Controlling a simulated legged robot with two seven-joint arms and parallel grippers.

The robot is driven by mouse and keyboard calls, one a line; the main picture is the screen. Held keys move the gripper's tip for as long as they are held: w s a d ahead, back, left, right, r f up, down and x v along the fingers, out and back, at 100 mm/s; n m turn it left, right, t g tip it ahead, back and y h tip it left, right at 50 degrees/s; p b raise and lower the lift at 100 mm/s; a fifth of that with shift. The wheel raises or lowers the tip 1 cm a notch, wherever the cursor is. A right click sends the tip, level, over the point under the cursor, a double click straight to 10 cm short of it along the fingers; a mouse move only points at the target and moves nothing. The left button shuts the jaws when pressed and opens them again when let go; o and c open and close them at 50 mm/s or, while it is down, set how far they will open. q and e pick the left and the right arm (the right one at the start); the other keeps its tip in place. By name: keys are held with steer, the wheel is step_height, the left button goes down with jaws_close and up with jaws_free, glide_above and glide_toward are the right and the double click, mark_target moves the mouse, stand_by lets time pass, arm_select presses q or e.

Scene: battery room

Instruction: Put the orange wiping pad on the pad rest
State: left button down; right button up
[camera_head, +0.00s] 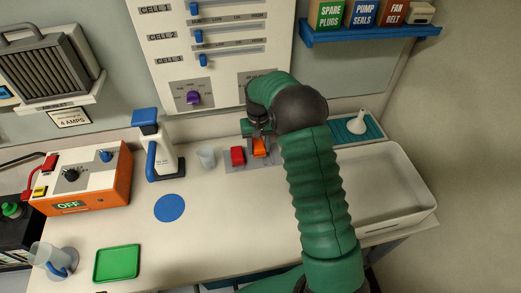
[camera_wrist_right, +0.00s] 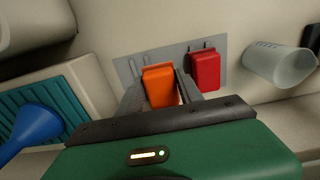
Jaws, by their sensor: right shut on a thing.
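The orange wiping pad (camera_head: 259,147) is between the fingers of my right gripper (camera_head: 260,136). It also shows in the right wrist view (camera_wrist_right: 160,86), clasped between both fingers (camera_wrist_right: 160,92). A grey plate with slots (camera_wrist_right: 129,68), which looks like the pad rest, lies beneath it and shows in the head view (camera_head: 234,165). A red pad (camera_wrist_right: 204,71) stands on the plate beside the orange one, also in the head view (camera_head: 237,156). I cannot tell whether the orange pad touches the plate. My left gripper is not in view.
A teal ribbed tray (camera_head: 343,134) with a funnel and a white basin (camera_head: 405,205) are to the right. A blue disc (camera_head: 169,208), green mat (camera_head: 117,263) and orange box (camera_head: 112,190) lie left. The front middle bench is clear.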

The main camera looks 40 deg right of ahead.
mark_target(261, 151)
steer(key=shift+w+d+f+p, duration=0.15)
steer(key=shift+d+f, duration=0.15)
steer(key=shift+f, duration=0.65)
steer(key=shift+s+d+f+p, duration=0.15)
steer(key=shift+d+f, duration=0.1)
steer(key=shift+f, duration=0.7)
steer(key=o, duration=1.2)
steer(key=shift+w, duration=0.1)
steer(key=shift+r, duration=0.1)
